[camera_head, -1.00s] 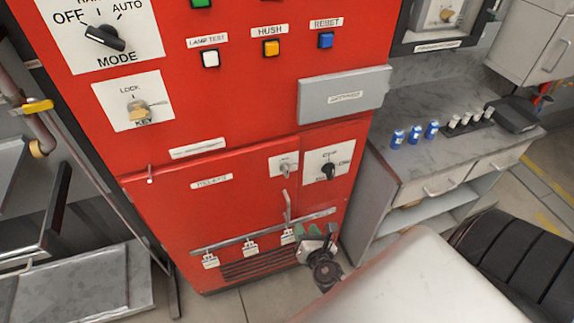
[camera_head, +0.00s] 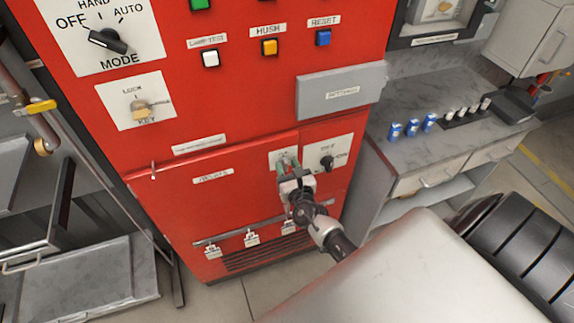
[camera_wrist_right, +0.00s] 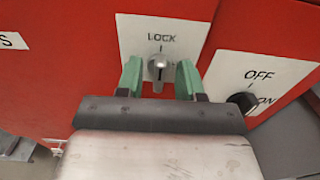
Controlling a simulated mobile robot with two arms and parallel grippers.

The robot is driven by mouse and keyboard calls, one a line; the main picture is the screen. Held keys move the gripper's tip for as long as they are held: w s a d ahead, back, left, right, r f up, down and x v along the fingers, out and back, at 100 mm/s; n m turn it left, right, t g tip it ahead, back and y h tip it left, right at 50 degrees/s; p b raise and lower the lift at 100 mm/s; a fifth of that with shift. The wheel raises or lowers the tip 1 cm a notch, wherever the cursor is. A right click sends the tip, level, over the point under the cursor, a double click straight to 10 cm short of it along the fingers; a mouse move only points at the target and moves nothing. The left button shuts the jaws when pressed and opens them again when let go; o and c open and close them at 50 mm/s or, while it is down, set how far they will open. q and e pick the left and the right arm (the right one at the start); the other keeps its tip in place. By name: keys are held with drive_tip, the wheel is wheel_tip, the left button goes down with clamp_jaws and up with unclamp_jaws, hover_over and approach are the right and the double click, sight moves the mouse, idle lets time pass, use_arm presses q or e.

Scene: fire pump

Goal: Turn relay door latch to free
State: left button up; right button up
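The relay door latch (camera_wrist_right: 158,67) is a small silver knob on a white plate marked LOCK (camera_wrist_right: 187,32), on the red cabinet. In the right wrist view its handle points straight down. My right gripper (camera_wrist_right: 159,80) is open, with one green finger on each side of the latch and small gaps showing. In the head view my right gripper (camera_head: 287,165) covers most of the latch plate (camera_head: 277,155). The relay door (camera_head: 220,200) is closed, with a label at its upper left. My left gripper is not in view.
A black OFF/ON switch (camera_wrist_right: 243,101) sits just right of the latch plate. A grey box (camera_head: 340,92) juts from the cabinet above. A rail with hanging tags (camera_head: 250,236) crosses the lower door. A bench with several blue items stands at right.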

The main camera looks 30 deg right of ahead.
drive_tip(key=shift+w, duration=0.25)
drive_tip(key=c, duration=0.6)
